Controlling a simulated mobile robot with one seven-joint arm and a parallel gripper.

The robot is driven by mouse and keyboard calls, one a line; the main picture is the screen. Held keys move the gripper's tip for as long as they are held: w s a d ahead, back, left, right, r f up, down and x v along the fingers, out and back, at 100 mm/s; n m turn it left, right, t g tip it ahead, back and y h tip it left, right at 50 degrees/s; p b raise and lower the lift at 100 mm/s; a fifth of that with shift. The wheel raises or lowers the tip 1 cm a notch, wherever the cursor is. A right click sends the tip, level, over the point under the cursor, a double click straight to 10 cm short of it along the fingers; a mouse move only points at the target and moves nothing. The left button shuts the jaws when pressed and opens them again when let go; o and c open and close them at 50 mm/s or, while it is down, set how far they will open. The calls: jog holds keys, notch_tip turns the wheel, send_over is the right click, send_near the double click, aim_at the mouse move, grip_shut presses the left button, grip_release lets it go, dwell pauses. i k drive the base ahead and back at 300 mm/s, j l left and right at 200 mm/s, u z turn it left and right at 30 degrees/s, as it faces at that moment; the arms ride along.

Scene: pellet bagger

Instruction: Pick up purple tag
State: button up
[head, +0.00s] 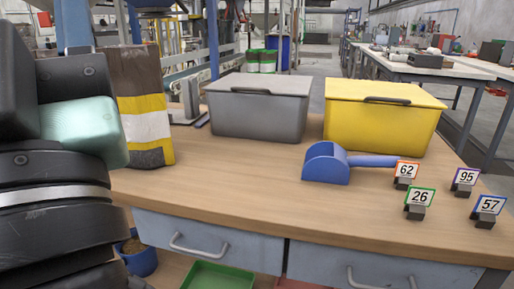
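The purple tag (465,178) is a small white card with a purple border, reading 95. It stands in a dark clip base on the wooden table, at the back right of a small group of tags. The orange tag (406,171) reading 62 is to its left, the green tag (420,199) reading 26 is in front to the left, and the blue tag (488,207) reading 57 is in front to the right. Parts of my arm fill the left edge of the picture, far from the tags. My gripper's fingers do not show.
A blue scoop (327,164) lies left of the tags, its handle reaching near the orange tag. A grey lidded bin (259,115) and a yellow lidded bin (375,123) stand behind. A striped sack (147,127) stands near my arm. The front middle of the tabletop (240,205) is clear.

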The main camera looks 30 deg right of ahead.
aim_at(465, 178)
jog(key=z, duration=1.4)
jog(key=i+l+z, duration=0.1)
jog(key=i+z, duration=0.45)
jog(key=k, duration=0.05)
